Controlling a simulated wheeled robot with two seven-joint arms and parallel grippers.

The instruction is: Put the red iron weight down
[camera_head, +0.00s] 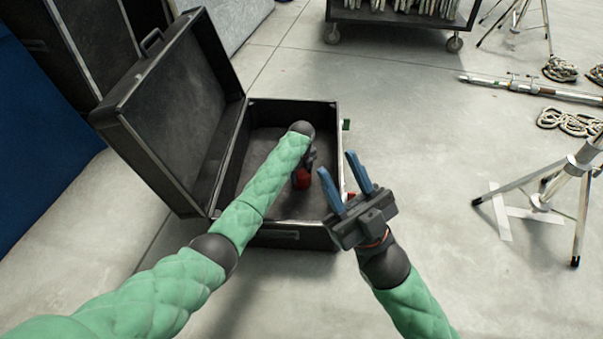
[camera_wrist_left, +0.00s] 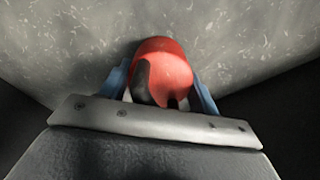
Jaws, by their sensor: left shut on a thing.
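The red iron weight (camera_head: 302,179) is inside the open black case (camera_head: 291,107), towards its right side, partly hidden behind my left arm. In the left wrist view the weight (camera_wrist_left: 160,68) sits between the two blue fingers of my left gripper (camera_wrist_left: 160,88), which is shut on it. The case's grey interior shows around it; I cannot tell whether the weight touches the case floor. My right gripper (camera_head: 345,178) is open and empty, with its blue fingers apart, just outside the case's right front corner.
The case lid (camera_head: 175,110) stands open on the left. A wheeled cart (camera_head: 400,18) is at the back. A tripod (camera_head: 560,180), coiled ropes (camera_head: 568,122) and a metal pole (camera_head: 530,88) are on the right. The concrete floor between case and tripod is mostly clear.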

